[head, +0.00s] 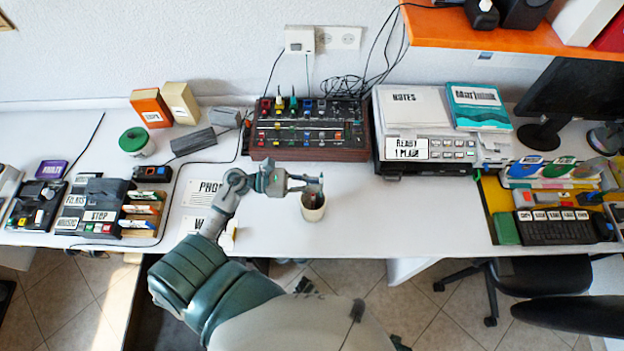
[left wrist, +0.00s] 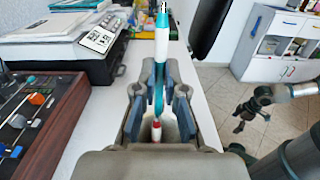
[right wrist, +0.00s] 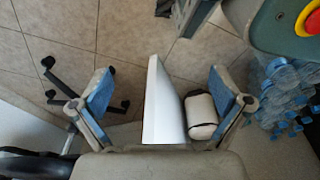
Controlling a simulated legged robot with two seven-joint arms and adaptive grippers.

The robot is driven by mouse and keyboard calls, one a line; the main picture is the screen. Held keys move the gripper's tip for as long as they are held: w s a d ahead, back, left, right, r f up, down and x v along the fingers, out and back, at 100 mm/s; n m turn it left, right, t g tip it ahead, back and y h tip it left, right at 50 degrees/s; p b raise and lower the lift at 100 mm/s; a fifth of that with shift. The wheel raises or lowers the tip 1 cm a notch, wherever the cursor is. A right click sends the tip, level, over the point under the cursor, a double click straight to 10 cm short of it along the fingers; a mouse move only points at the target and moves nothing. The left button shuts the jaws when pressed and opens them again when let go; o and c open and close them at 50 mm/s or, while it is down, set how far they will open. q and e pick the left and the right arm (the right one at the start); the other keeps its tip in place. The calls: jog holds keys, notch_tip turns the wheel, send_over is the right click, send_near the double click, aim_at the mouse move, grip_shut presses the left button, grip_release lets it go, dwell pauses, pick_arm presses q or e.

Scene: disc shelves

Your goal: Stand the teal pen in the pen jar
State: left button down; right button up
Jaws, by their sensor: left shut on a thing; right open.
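The teal pen (left wrist: 161,45), teal with a white band, is between the fingers of my left gripper (left wrist: 158,90), which is shut on it. In the head view my left gripper (head: 308,184) is at the cream pen jar (head: 313,213), with its fingertips just over the mouth. I cannot tell whether the pen's lower end is inside the mouth. A red-and-white tip shows below the fingers in the left wrist view, apparently in the jar. My right gripper (right wrist: 163,98) is open and empty, below the desk edge over the floor; the head view does not show it.
A mixer panel (head: 310,135) stands behind the jar and a printer (head: 440,130) behind it to the right. Printed sheets (head: 200,192) lie left of my left gripper. The white desk (head: 400,215) is clear right of the jar.

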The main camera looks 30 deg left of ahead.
pick_arm(q)
jog(key=shift+f+b, duration=0.45)
jog(key=shift+f, duration=0.1)
jog(key=shift+f+b, duration=1.25)
jog(key=shift+f, duration=0.05)
jog(key=shift+a+f+b, duration=0.2)
jog(key=shift+f+b, duration=0.25)
jog(key=shift+f, duration=0.05)
pick_arm(e)
jog(key=w+r, duration=0.4)
jog(key=r, duration=0.7)
jog(key=shift+w+a+t, duration=0.2)
jog(key=shift+a+t, duration=0.1)
jog(key=shift+a, duration=0.1)
pick_arm(q)
jog(key=c, duration=1.2)
grip_release()
